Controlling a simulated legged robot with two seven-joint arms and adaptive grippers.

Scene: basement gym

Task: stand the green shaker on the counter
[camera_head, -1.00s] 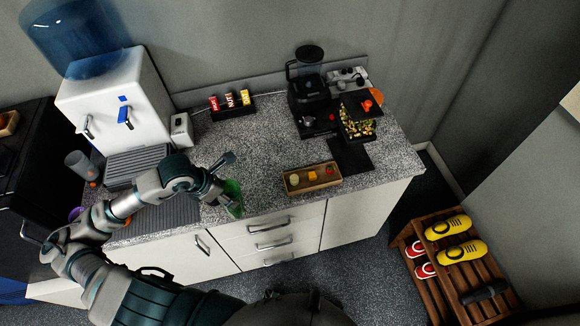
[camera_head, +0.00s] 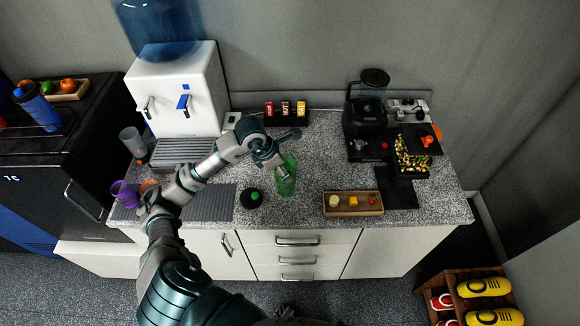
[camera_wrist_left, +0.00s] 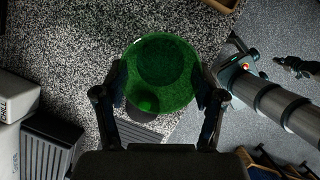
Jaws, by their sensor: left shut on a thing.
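The green shaker (camera_head: 287,180) is see-through and is held roughly upright over the front middle of the counter (camera_head: 305,207). My left gripper (camera_head: 279,163) is shut on its upper part. In the left wrist view the shaker (camera_wrist_left: 176,92) is a round green shape between the two fingers of the left gripper (camera_wrist_left: 160,95). I cannot tell whether its bottom touches the counter. A black round lid with a green knob (camera_head: 251,197) lies on the counter just left of the shaker. My right gripper is not in the head view.
A wooden tray (camera_head: 328,209) with small items stands right of the shaker. A black snack holder (camera_head: 272,121) is behind, the coffee machine (camera_head: 364,118) back right. The water dispenser (camera_head: 180,90) and a grey ribbed mat (camera_head: 215,207) are left.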

